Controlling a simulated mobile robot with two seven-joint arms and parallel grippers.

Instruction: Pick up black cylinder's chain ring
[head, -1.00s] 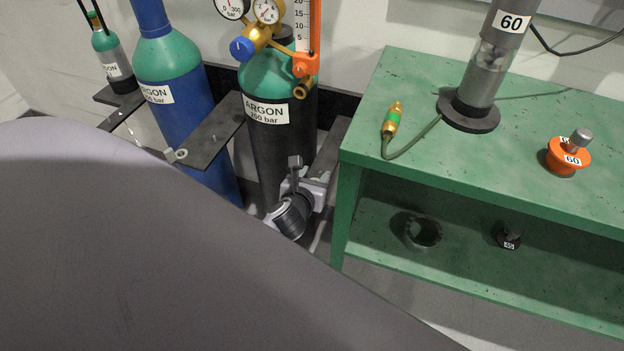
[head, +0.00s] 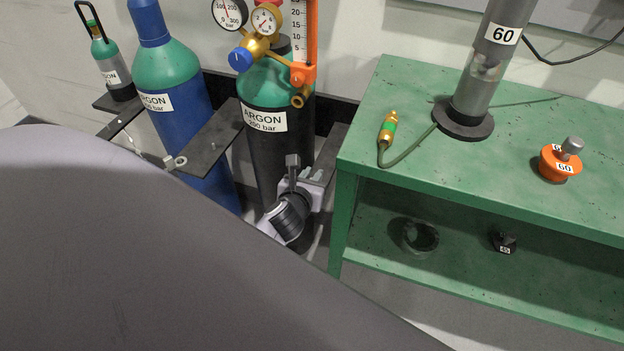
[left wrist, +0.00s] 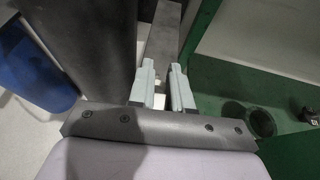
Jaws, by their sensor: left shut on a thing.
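The black cylinder (head: 268,150) has a green shoulder and an ARGON label, and stands left of the green bench. My left gripper (head: 305,176) is low at its right side, by the dark bracket (head: 338,143). In the left wrist view the fingers of my left gripper (left wrist: 163,72) point at the bracket bar (left wrist: 163,38), with the black cylinder (left wrist: 95,45) just left of them. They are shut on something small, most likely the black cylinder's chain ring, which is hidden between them. My right gripper is not in view.
A blue cylinder (head: 205,130) stands left, with a ring (head: 181,161) on its bracket (head: 212,138). A regulator with gauges (head: 262,40) tops the black cylinder. The green bench (head: 400,180) is close on the right, with an orange knob piece (head: 560,162) on top.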

